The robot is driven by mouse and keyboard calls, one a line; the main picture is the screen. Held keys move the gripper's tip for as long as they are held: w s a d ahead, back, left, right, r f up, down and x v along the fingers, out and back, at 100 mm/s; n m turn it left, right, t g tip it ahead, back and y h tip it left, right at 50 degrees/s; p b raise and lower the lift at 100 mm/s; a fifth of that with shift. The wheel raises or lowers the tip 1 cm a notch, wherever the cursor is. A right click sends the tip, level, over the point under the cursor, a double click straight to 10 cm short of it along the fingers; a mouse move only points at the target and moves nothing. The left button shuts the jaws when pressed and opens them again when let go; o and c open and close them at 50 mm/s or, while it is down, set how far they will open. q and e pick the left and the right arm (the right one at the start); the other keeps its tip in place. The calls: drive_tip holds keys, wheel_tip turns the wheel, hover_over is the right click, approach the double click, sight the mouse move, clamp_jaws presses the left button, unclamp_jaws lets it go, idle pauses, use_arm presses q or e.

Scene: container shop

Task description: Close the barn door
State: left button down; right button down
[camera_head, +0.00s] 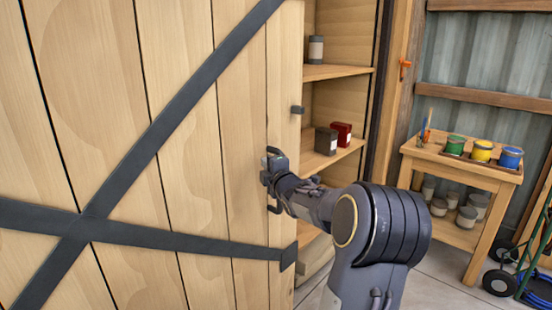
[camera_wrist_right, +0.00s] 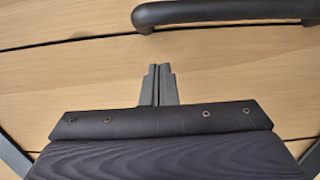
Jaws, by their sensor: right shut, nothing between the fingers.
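The barn door (camera_head: 180,120) is made of pale vertical planks with dark metal straps. It fills the left of the head view, and open shelves show past its right edge. A dark bar handle (camera_wrist_right: 225,12) is on the door; its ends also show around my gripper in the head view (camera_head: 273,209). My right gripper (camera_head: 268,172) is at the door's right edge, by the handle. In the right wrist view its fingers (camera_wrist_right: 157,85) are together and empty, over bare planks beside the handle. Whether they touch the wood I cannot tell. My left gripper is not in view.
Shelves (camera_head: 335,72) behind the door hold a grey can (camera_head: 316,48), a dark box (camera_head: 326,141) and a red box (camera_head: 342,132). A wooden stand (camera_head: 462,175) with paint cans is at the right. A wheeled cart (camera_head: 535,270) stands at the right edge. Some floor (camera_head: 440,270) is clear.

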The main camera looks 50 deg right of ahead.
drive_tip(key=shift+s+d+p, duration=0.25)
drive_tip(key=shift+s+d, duration=0.05)
drive_tip(key=shift+d, duration=0.45)
drive_tip(key=shift+s+d+p, duration=0.25)
drive_tip(key=shift+d, duration=0.45)
